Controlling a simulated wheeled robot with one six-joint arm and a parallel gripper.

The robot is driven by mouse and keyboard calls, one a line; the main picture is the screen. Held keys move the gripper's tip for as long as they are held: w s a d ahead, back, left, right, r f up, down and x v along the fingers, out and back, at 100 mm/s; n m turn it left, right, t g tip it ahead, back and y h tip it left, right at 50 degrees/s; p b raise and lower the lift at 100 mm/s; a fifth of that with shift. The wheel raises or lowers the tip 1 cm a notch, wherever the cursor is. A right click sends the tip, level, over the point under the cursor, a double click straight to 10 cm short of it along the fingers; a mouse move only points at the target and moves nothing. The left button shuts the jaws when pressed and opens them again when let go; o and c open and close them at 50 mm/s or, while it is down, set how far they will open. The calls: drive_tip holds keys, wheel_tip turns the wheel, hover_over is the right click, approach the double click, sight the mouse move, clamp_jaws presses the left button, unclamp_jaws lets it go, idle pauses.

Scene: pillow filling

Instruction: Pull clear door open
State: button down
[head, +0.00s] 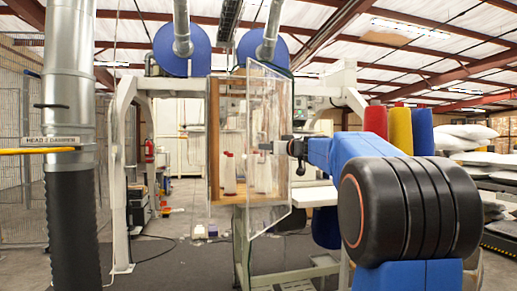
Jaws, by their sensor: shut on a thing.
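The clear door (268,205) is a transparent panel in the middle of the head view. It stands out at an angle from the wood-framed clear box (213,150) to its left. My gripper (268,147), at the end of my blue and black arm, is at the door's right side, about halfway up. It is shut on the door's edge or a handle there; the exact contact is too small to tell. White spools show through the clear panels.
A silver duct with a black hose (72,220) stands at the far left, with a yellow handle across it. A white frame post (119,180) stands beside it. Red, yellow and blue cones (400,128) and stacked white pillows (468,135) are at the right. Dark floor at left centre is mostly clear.

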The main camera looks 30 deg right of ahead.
drive_tip(key=s+d, duration=1.3)
drive_tip(key=d, duration=0.4)
drive_tip(key=shift+s+d+r, duration=0.15)
drive_tip(key=shift+d+r, duration=0.05)
drive_tip(key=c, duration=1.8)
unclamp_jaws()
drive_tip(key=shift+c, duration=0.2)
drive_tip(key=shift+f, duration=0.1)
drive_tip(key=s+d, duration=0.2)
drive_tip(key=s, duration=1.5)
drive_tip(key=shift+d, duration=0.15)
